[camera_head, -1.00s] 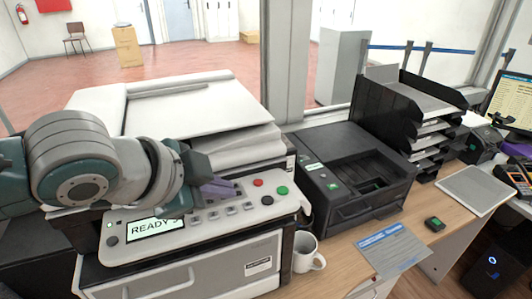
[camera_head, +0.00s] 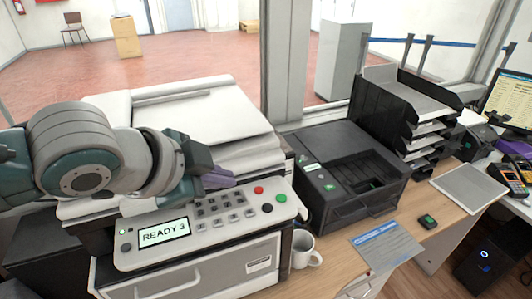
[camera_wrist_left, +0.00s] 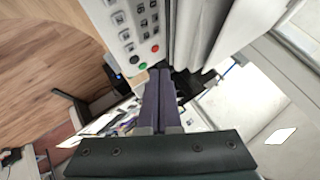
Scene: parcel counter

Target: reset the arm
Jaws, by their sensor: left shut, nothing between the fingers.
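My left arm comes in from the left in the head view, over the front left of a white copier (camera_head: 190,115). My left gripper (camera_head: 220,178) is above the copier's control panel (camera_head: 150,253), close to the keypad; I cannot tell the exact gap. Its purple fingers are together and empty. In the left wrist view the gripper (camera_wrist_left: 162,85) also shows with both fingers side by side, the panel's keys and red and green buttons beyond them. The panel's display reads "READY 3". My right gripper is not in view.
A black printer (camera_head: 350,180) stands right of the copier. A white mug (camera_head: 305,250), a blue and white card (camera_head: 386,246) and a small black device with a green button (camera_head: 428,221) are on the wooden counter. A black tray rack (camera_head: 400,115) stands behind, by the window.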

